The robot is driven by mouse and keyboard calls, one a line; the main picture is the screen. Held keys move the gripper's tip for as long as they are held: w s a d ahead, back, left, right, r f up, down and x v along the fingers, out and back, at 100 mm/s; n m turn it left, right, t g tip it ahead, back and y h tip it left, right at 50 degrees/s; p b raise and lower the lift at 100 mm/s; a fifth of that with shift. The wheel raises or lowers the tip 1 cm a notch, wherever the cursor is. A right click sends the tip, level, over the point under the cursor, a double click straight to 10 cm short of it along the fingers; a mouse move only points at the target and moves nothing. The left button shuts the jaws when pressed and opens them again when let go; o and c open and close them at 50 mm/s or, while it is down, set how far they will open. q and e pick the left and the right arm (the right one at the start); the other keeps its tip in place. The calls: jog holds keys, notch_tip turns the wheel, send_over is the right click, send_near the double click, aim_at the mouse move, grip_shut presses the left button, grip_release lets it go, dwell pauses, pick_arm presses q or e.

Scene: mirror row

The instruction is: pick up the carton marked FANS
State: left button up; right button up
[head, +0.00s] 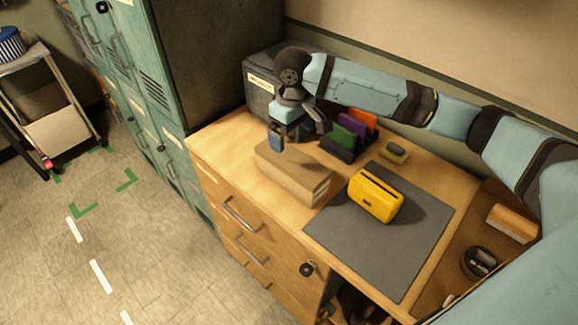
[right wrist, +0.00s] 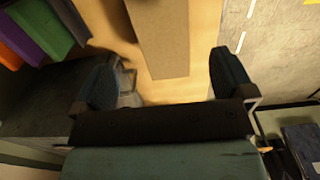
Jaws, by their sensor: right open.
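A long, low brown carton (head: 285,172) lies on the wooden desk, left of the grey mat. I cannot read any marking on it, so I cannot confirm FANS. My right gripper (head: 299,134) is open and empty, above the carton's far end. In the right wrist view, the carton (right wrist: 160,38) runs up from between the spread fingers of the gripper (right wrist: 165,78), with bare desk on both sides. No contact shows. My left gripper is not in view.
A yellow toaster-like object (head: 376,196) stands on the grey mat (head: 400,250). A file holder with green, purple and orange folders (head: 350,130) is right of my gripper. A dark grey labelled box (head: 258,95) stands behind. Green lockers (head: 150,110) border the desk's left.

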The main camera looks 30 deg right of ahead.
aim_at(293, 159)
notch_tip(293, 159, down, 7)
jog(key=shift+r, duration=0.2)
jog(key=shift+f, duration=3.05)
jog(key=shift+a, duration=0.1)
jog(key=shift+c, duration=0.5)
jog(key=c, duration=1)
jog(key=shift+r, duration=0.1)
jog(key=shift+c, duration=0.2)
